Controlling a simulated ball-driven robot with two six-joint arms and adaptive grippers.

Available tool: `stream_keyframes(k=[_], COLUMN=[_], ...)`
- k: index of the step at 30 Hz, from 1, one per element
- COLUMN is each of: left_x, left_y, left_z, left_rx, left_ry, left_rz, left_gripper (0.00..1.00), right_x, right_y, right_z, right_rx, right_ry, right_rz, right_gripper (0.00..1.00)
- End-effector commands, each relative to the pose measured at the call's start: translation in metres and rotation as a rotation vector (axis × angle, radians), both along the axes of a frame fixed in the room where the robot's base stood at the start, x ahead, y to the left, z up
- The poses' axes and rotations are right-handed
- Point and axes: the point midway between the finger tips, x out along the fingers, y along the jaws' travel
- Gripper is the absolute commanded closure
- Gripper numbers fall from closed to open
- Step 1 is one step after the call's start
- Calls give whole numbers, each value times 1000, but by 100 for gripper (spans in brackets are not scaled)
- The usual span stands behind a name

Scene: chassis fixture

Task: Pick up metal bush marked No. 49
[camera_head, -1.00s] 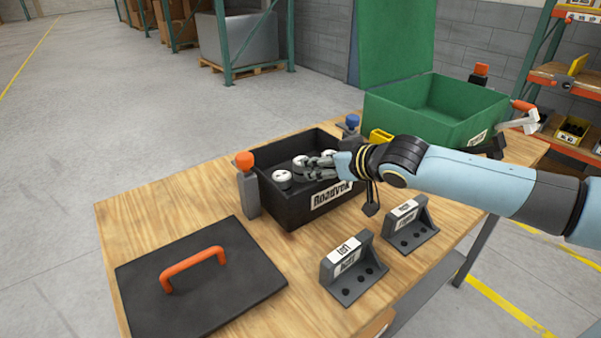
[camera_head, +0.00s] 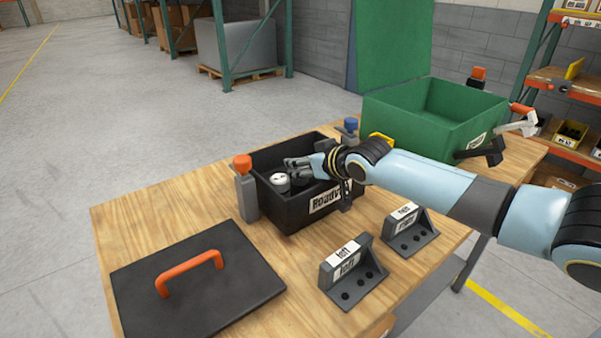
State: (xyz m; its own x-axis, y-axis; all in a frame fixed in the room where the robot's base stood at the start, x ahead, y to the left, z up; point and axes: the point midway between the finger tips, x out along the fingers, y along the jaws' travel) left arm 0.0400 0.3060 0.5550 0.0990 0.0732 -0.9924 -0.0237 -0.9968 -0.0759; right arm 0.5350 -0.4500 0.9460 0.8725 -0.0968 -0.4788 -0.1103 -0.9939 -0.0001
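A black open box (camera_head: 275,213) with a label on its front wall stands on the wooden table. A pale round bush (camera_head: 280,182) with dark marks on top sits inside near the box's left side; its number is too small to read. My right gripper (camera_head: 289,166) reaches in from the right, with its fingers over the box just behind and right of this bush. Its fingers and wrist cover much of the box's inside, so other bushes are hidden. I cannot tell whether the fingers are open or hold anything. My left gripper is not in view.
A black lid (camera_head: 205,295) with an orange handle (camera_head: 190,268) lies at front left. Grey brackets labelled left (camera_head: 350,272) and right (camera_head: 408,230) stand in front. Orange-topped (camera_head: 244,180) and blue-topped (camera_head: 350,128) posts flank the box. A green bin (camera_head: 425,125) stands behind.

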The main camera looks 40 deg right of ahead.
Motion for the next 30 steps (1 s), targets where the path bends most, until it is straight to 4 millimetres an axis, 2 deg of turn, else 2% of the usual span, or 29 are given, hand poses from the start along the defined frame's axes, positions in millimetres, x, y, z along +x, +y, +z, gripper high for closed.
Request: stream_keyframes(k=[1,6,17,20,24,30], left_x=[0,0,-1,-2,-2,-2], left_y=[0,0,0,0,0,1], left_z=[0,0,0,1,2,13], left_rx=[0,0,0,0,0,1], left_ry=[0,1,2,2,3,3], left_rz=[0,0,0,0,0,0], left_gripper=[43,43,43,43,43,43], right_x=[0,0,0,0,1,-42], right_y=[0,0,0,0,-1,-19], right_z=[0,0,5,16,42,68], right_rx=[0,0,-3,-3,-4,-14], right_ry=[1,1,0,-3,-4,6], right_rz=[0,0,1,1,3,5], right_gripper=[77,99,100,100,100,100])
